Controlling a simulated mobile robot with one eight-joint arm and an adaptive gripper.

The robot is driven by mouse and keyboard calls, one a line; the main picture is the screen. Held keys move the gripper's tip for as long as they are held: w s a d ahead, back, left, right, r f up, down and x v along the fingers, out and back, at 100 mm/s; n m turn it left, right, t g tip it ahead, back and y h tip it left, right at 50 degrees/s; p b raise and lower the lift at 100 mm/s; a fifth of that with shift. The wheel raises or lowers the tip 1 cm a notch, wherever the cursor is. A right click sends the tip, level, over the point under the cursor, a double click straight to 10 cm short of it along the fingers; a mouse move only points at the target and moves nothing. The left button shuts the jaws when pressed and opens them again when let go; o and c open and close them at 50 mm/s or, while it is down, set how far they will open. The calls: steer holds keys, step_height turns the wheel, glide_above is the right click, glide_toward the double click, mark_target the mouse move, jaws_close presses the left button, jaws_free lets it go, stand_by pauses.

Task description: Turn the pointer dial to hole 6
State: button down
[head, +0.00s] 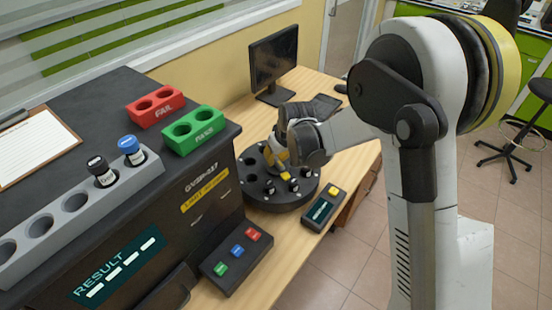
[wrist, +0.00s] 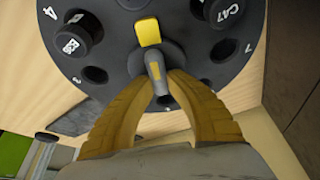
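The pointer dial is a small grey handle with a yellow stripe (wrist: 155,72) at the middle of a round black carousel (head: 262,201). A yellow block (wrist: 148,32) sits at one end of it in the wrist view. My gripper's yellow fingers (wrist: 160,82) stand on both sides of the handle, tips close against it, so it looks gripped. In the head view my gripper (head: 275,155) reaches down over the carousel and hides part of it. Printed numbers 4 and 7 show near the rim. The number 6 is not legible.
Black-capped vials (wrist: 77,33) stand in some carousel holes; others are empty. A small control box (head: 323,210) is beside the carousel. The analyser (head: 215,210) with a vial rack (head: 75,215) is at left. A monitor (head: 274,60) stands behind.

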steer(key=shift+m, duration=0.3)
steer(key=m+h, duration=0.1)
steer(key=m, duration=0.3)
steer(key=shift+d+h, duration=0.15)
steer(key=shift+h, duration=0.25)
steer(key=shift+d+m+h, duration=0.15)
steer(key=shift+m+h, duration=0.2)
steer(key=shift+m, duration=0.65)
steer(key=shift+d+m+h, duration=0.1)
steer(key=shift+m+h, duration=0.25)
steer(key=shift+m, duration=0.95)
steer(key=c, duration=1.3)
jaws_free()
